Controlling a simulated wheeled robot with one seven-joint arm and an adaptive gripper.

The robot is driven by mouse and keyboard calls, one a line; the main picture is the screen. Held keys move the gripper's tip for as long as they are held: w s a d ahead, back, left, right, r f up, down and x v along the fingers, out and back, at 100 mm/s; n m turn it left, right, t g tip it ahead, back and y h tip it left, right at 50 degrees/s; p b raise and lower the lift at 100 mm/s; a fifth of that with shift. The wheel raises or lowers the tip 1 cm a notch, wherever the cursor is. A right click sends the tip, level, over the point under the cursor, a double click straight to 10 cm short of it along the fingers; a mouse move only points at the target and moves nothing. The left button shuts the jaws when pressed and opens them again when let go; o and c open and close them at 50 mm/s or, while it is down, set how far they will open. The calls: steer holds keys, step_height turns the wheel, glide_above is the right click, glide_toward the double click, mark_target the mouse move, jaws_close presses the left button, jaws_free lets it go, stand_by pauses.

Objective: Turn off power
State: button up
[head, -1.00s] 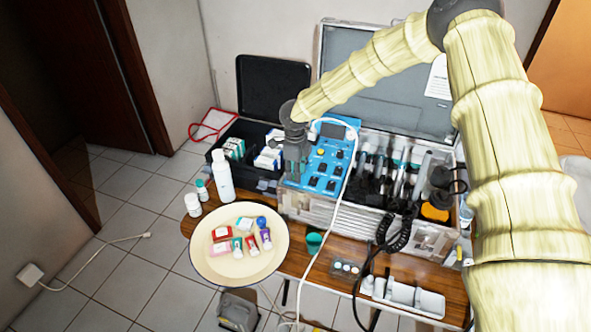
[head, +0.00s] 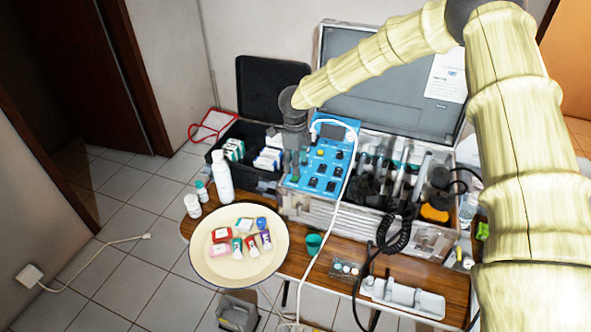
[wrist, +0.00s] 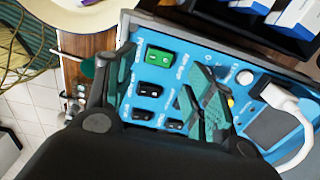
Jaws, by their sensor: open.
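The blue control panel (head: 325,165) sits in the open metal case and carries several switches, knobs and a small screen. In the wrist view a green rocker switch (wrist: 158,56) is near the panel's upper left edge, with several black switches (wrist: 150,90) below and beside it. My gripper (head: 292,168) points down over the panel's left edge in the head view. Dark gripper parts hide the lower panel.
A white hose (head: 330,215) runs over the panel's right side. Handpieces (head: 400,180) stand in the case to the right. A plate (head: 220,270) with small tubes and boxes is at the front left. A white bottle (head: 222,178) stands close left of the case.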

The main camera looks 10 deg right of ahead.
step_height(320, 180, up, 8)
steer(key=shift+s+f, duration=0.15)
steer(key=shift+f, duration=0.1)
steer(key=shift+a, duration=0.1)
steer(key=shift+a, duration=0.1)
